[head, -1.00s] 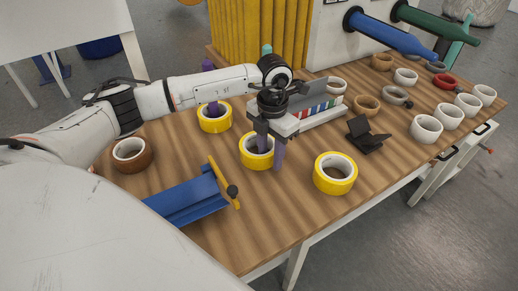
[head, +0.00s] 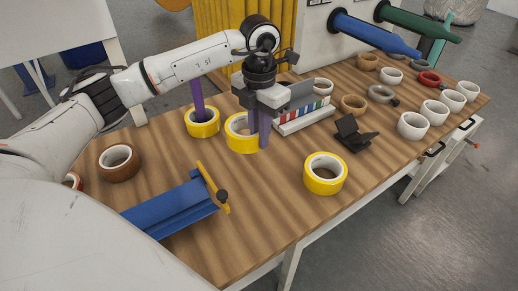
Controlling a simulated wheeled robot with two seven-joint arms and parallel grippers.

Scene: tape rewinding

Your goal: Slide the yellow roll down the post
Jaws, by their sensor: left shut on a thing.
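My left gripper (head: 261,143) is shut on the right wall of a yellow roll (head: 238,135), pointing down. The held roll appears raised a little above the wooden table. A purple post (head: 198,98) stands upright to its left, its top hidden behind my left arm. A second yellow roll (head: 203,130) sits low around the foot of that post. The held roll is to the right of the post, not around it. A third yellow roll (head: 325,183) lies loose on the table at the front right. My right gripper is out of view.
A blue holder (head: 172,206) with a yellow bar lies at the front left, near a brown roll (head: 119,171). A black stand (head: 355,134) and a marker rack (head: 303,117) are to the right. Several white and tan rolls (head: 412,127) stand farther right. The table's front middle is clear.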

